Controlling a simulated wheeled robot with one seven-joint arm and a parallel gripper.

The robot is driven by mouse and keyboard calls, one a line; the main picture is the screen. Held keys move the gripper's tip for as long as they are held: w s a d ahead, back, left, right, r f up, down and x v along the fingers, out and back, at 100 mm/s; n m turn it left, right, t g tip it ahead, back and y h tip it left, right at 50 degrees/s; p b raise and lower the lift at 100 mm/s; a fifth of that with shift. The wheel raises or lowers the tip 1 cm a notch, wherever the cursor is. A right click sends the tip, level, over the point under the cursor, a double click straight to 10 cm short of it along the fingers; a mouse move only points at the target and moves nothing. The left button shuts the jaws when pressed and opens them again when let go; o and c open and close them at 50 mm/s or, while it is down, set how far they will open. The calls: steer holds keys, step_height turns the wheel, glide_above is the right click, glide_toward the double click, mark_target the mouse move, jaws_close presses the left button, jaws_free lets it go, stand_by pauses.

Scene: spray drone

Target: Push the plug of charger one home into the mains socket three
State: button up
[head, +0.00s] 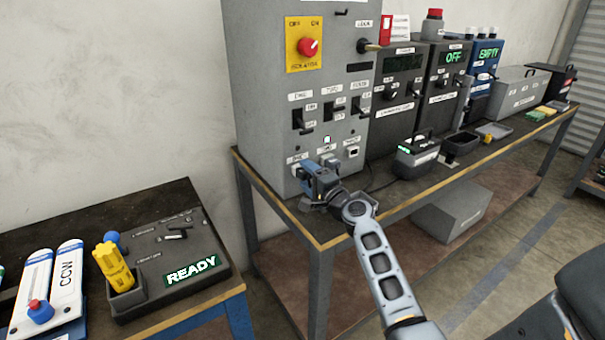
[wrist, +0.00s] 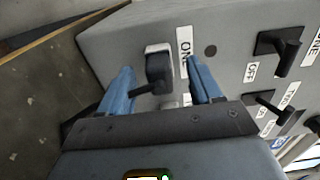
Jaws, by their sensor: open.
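The grey mains cabinet (head: 300,90) has a row of three sockets low on its front. The rightmost, which I take as socket three (head: 352,151), is right of my gripper; its label is too small to read surely. My gripper (head: 313,176) is open at the lower left of this row. In the wrist view its blue fingers (wrist: 160,75) stand on either side of a dark plug (wrist: 158,68) on a pale socket. The partly hidden label beside it reads "ON". I cannot tell whether the fingers touch the plug, how deep it sits, or which charger it belongs to.
Two dark charger boxes (head: 400,85) stand right of the cabinet. A small handled unit with a green display (head: 416,158) and a cable lie on the bench (head: 390,205). Switches (wrist: 280,52) sit above the sockets. A lower table (head: 190,310) stands at left.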

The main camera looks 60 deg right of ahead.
mark_target(309, 177)
steer(key=shift+c, duration=0.3)
jaws_close()
stand_by(0.4)
steer(key=shift+a, duration=0.1)
steer(key=shift+v, duration=2.9)
steer(key=shift+s, duration=0.1)
